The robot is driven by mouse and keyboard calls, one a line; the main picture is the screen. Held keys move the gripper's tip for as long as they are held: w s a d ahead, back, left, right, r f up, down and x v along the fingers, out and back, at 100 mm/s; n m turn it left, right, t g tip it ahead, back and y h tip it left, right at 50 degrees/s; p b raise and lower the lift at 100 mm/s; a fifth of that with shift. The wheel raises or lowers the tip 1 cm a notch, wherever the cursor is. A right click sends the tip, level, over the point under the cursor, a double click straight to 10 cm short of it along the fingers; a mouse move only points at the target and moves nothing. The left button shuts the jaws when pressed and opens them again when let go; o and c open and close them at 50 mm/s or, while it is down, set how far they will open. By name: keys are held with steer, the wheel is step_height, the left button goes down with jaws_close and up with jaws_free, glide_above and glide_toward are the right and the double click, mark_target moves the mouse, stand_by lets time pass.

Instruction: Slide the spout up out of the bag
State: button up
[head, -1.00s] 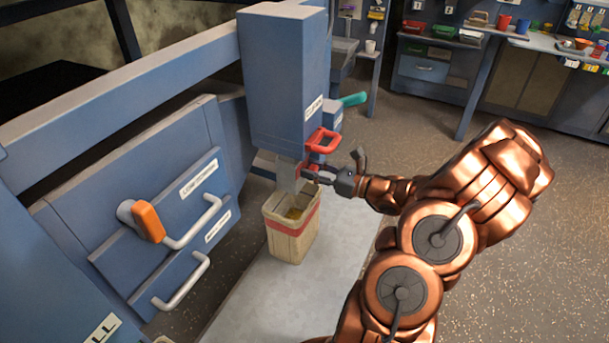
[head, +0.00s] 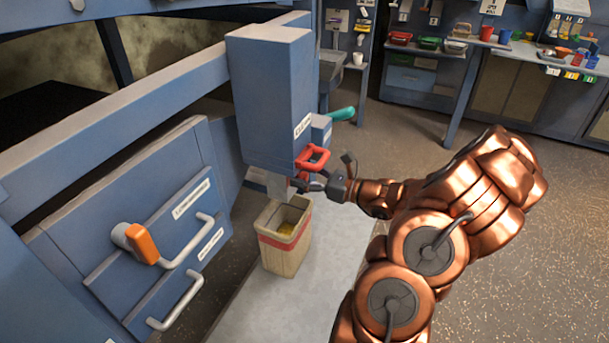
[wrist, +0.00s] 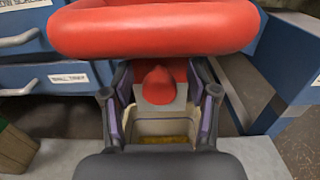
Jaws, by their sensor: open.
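The grey metal spout (head: 278,186) hangs below the blue housing, at the back of the bag's mouth. Its lower end looks level with or slightly above the bag's rim; the exact gap is unclear. The tan bag (head: 286,250) with a red band stands upright, open, with yellow grain inside. My gripper (head: 306,182) is open at the spout's right side. In the wrist view its fingers (wrist: 160,98) stand either side of a red knob (wrist: 158,84) on the grey spout (wrist: 172,102), not closed on it. The bag's mouth (wrist: 165,127) shows below.
A red loop handle (head: 313,158) sits just above my gripper on the blue housing (head: 272,95); it spans the top of the wrist view. A teal handle (head: 342,114) sticks out behind. Drawers with an orange lever (head: 142,244) stand at left. Floor at right is clear.

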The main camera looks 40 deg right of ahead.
steer(key=v, duration=1.2)
steer(key=shift+d, duration=0.1)
stand_by(0.7)
